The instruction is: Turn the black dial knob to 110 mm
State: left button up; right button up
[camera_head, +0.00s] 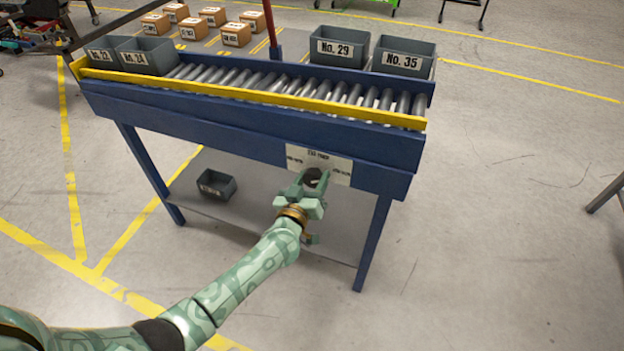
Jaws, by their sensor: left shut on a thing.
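The black dial knob (313,175) sits on the front of the blue conveyor table, just below a pale label plate (334,166) with small print I cannot read. My left gripper (311,184) reaches up to the knob and is shut on it, with a finger on each side. The fingers and hand hide part of the knob and part of the plate. The knob's setting cannot be read from here. My right gripper is not in view.
The blue conveyor table (240,135) has rollers, a yellow rail and a lower shelf. Grey bins No. 29 (340,47) and No. 35 (403,58) stand on it at right, two more at left. A small dark bin (216,185) lies on the shelf.

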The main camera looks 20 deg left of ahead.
pick_arm(q)
jog(key=shift+n, duration=1)
jog(key=n, duration=0.3)
jog(key=shift+n, duration=0.3)
jog(key=n, duration=0.5)
jog(key=shift+a+f+n, duration=0.1)
jog(key=shift+f+n, duration=0.05)
jog(key=shift+n, duration=0.25)
jog(key=o, duration=1)
jog(key=shift+s, duration=0.1)
